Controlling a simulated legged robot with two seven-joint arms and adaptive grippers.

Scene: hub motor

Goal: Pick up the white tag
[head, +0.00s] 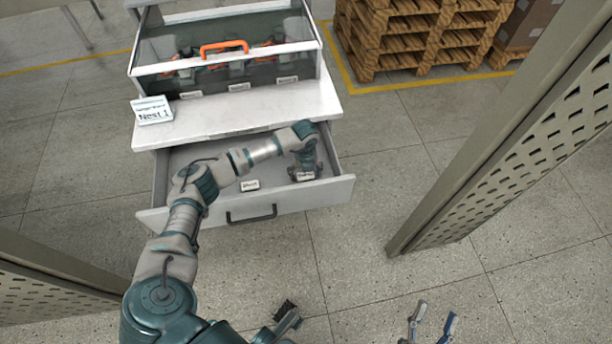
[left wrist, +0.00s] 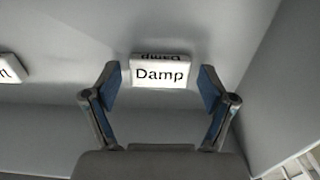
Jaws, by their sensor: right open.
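A white tag reading "Damp" (left wrist: 160,73) lies in the open drawer, between the fingertips of my left gripper (left wrist: 159,80). Gaps show between the tag and both fingers. In the head view my left gripper (head: 305,170) reaches down into the drawer's right part, with this tag (head: 305,176) at its fingertips. A second white tag (head: 250,185) lies to its left in the drawer; it is cut off at the left edge of the left wrist view (left wrist: 10,68). My right gripper (head: 432,322) is open and empty above the floor at the bottom edge.
The drawer (head: 290,202) has raised walls and a dark handle (head: 251,215). Above it are a white worktop (head: 240,115), a "Nest 1" sign (head: 152,110) and a clear case with an orange handle (head: 224,47). A perforated metal post (head: 500,130) stands right; pallets (head: 420,35) are behind.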

